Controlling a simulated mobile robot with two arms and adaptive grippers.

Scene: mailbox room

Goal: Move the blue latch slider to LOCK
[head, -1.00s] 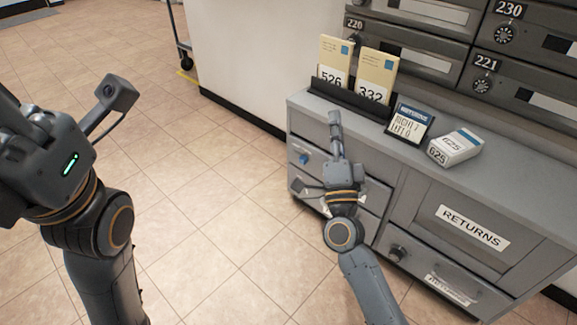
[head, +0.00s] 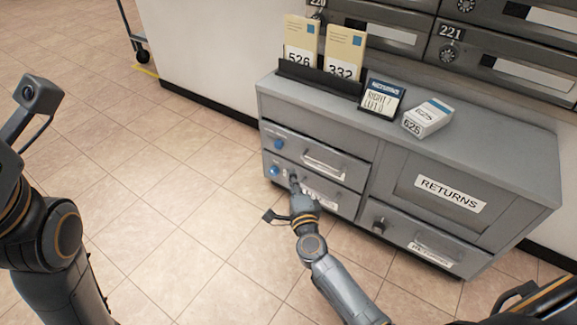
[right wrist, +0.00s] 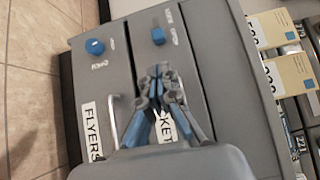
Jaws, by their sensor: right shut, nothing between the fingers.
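The blue latch slider (head: 278,143) is on the left end of the cabinet's upper left drawer. In the right wrist view the small blue slider (right wrist: 158,36) sits in a short slot with small lettering beside it, too blurred to read surely. My right gripper (head: 294,181) is shut and empty, in front of the left drawers. In the right wrist view its fingertips (right wrist: 157,73) appear just below the slider, apart from it in the picture. I cannot judge the depth gap. My left arm is at the left edge; its fingers are out of frame.
A round blue knob (head: 274,170) is on the lower drawer, labelled FLYERS (right wrist: 92,131). Drawer handles stick out nearby. Cards, a small sign (head: 381,97) and a box (head: 427,117) stand on the cabinet top (head: 480,145). The floor left of the cabinet is clear.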

